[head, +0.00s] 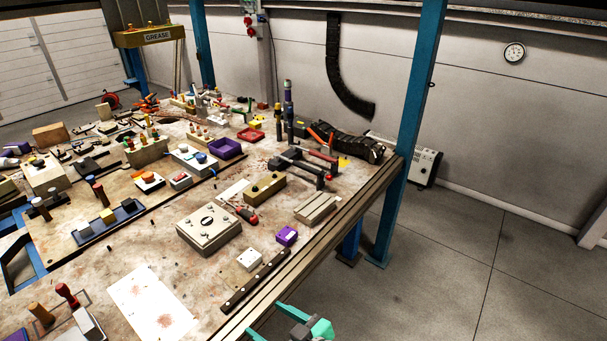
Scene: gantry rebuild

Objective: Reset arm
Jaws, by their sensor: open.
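My gripper (303,321) shows at the bottom edge of the head view, with teal fingers and a grey middle part. Its fingers are apart and I see nothing between them. It is just off the front edge of the workbench (128,240), in front of the dark strip with light studs (256,281). The rest of my arm is out of the picture.
Many tools crowd the far bench. A blue post (410,130) stands at its right corner. Floor right is clear.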

